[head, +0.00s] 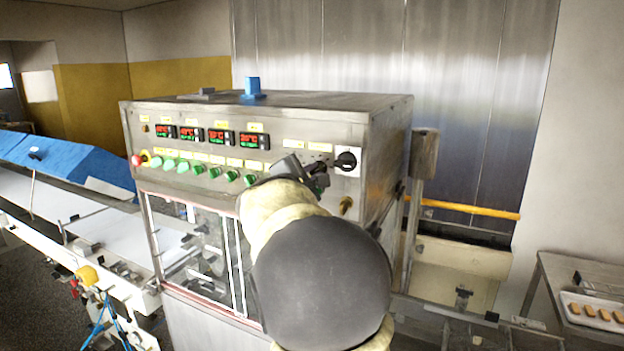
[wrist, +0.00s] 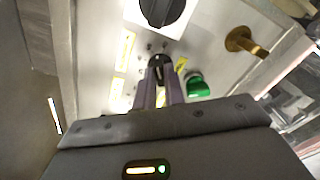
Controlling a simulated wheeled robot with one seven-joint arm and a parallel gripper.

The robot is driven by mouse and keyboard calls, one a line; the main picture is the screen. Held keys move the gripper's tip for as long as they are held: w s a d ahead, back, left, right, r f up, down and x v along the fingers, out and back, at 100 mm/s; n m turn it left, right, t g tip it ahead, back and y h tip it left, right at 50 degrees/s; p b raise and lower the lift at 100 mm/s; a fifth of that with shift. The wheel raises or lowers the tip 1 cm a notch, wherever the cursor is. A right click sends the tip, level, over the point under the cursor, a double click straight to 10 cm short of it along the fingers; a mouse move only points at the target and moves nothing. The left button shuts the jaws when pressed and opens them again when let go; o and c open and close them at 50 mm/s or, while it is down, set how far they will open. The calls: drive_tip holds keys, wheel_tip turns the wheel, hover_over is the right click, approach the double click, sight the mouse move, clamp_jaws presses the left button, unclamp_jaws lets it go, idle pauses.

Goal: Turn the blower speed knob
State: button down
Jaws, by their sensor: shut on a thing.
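The blower speed knob (wrist: 160,61) is a small dark round knob with a light mark, on the metal control panel. In the wrist view it sits between the tips of my gripper (wrist: 161,76), whose two fingers are closed together on it. In the head view my gripper (head: 318,174) reaches the right part of the panel (head: 150,118), and my arm and the fingers hide most of the knob. I cannot read the label beside it or tell its exact setting.
A large black rotary switch (head: 346,161) is close to the right of my gripper; it also shows in the wrist view (wrist: 162,8). A red emergency button (head: 137,160) is at the panel's left.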

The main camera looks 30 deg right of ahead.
drive_tip(key=n, duration=0.5)
drive_tip(key=shift+n, duration=0.3)
drive_tip(key=n, duration=0.5)
idle(0.4)
drive_tip(key=c, duration=1.5)
unclamp_jaws()
drive_tip(key=shift+a, duration=0.15)
